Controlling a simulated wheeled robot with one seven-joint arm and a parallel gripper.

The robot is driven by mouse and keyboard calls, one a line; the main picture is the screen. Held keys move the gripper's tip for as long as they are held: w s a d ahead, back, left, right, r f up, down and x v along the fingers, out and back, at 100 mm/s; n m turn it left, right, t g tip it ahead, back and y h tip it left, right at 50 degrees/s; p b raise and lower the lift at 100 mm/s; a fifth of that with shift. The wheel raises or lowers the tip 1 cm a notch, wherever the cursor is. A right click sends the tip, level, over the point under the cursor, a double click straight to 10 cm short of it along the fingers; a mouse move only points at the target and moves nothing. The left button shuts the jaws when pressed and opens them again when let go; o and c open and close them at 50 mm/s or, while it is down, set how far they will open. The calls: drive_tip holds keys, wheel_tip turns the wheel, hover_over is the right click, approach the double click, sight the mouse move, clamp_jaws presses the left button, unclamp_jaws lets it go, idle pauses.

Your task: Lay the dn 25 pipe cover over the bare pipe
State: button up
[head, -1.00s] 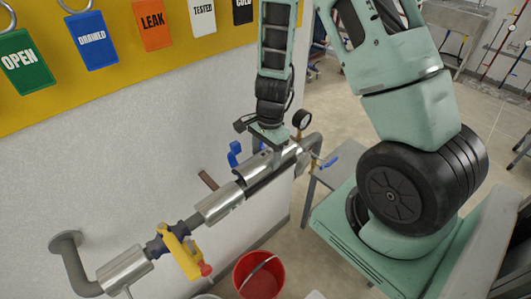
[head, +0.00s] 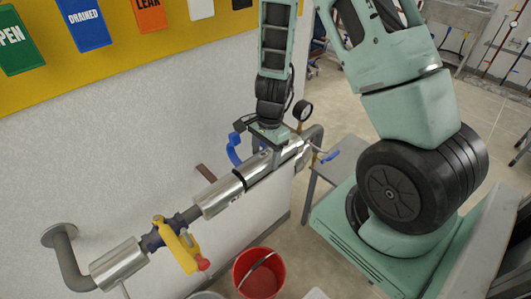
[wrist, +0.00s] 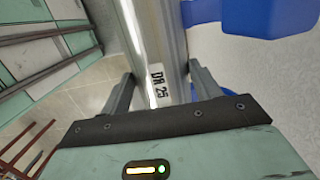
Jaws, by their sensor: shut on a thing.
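The DN 25 pipe cover (head: 258,168) is a shiny metal half-shell on the pipe line at its right part. Its "DN 25" label (wrist: 157,82) shows in the wrist view between my fingers. My gripper (head: 276,156) is shut on this cover from above, with one finger on each side in the wrist view (wrist: 152,88). The cover lies along the pipe's line, close to it. The bare pipe under it is mostly hidden, and I cannot tell whether the cover is fully seated.
Another metal cover (head: 219,194) is just to the left, then a yellow-handled valve (head: 180,248) and a further cover (head: 119,263). A blue handle (head: 234,149) and a gauge (head: 303,110) stand near my gripper. A red bucket (head: 259,274) is below.

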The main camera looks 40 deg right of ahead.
drive_tip(key=shift+f+b, duration=0.4)
idle(0.5)
drive_tip(key=o, duration=1.1)
drive_tip(key=r, duration=0.5)
drive_tip(key=d+r+p, duration=0.1)
drive_tip(key=r, duration=0.5)
drive_tip(key=d+r, duration=0.1)
drive_tip(key=r, duration=0.5)
drive_tip(key=shift+d+r, duration=0.1)
drive_tip(key=shift+r, duration=0.05)
